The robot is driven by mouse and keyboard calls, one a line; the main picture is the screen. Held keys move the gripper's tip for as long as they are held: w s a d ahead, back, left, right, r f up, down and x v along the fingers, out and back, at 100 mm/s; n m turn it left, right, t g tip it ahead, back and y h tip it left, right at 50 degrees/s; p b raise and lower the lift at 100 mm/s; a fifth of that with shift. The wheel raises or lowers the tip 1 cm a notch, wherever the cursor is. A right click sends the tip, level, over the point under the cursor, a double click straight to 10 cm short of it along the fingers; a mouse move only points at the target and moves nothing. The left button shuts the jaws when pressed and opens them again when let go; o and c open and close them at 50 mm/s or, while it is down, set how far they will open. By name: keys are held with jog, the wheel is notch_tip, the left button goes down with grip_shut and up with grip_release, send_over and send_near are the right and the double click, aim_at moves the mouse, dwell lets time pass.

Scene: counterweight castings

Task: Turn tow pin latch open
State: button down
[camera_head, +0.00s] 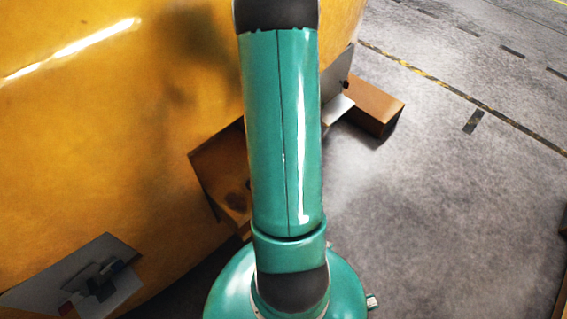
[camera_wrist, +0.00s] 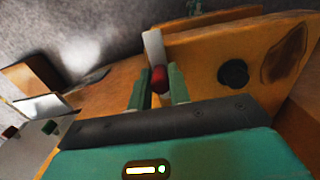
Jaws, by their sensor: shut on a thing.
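In the wrist view my gripper (camera_wrist: 158,84) has its two green fingers closed on either side of a small red grip (camera_wrist: 159,76). The red grip stands against a pale upright plate or lever (camera_wrist: 152,47), beside an orange metal part. This looks like the tow pin latch; the fingers hide part of it, and I cannot tell its turn angle. In the head view my own green arm covers the gripper and the latch.
A large orange casting (camera_head: 90,130) fills the left of the head view. A grey plate with a dark fitting (camera_head: 100,287) is at lower left. An orange block (camera_head: 372,106) juts out right of my arm. A black knob (camera_wrist: 233,73) is near the gripper. Grey floor (camera_head: 440,200) is open at right.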

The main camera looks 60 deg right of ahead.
dwell(0.3)
jog(key=c, duration=1.3)
grip_release()
jog(key=shift+d, duration=0.1)
notch_tip(320, 180, up, 14)
jog(key=shift+w, duration=0.1)
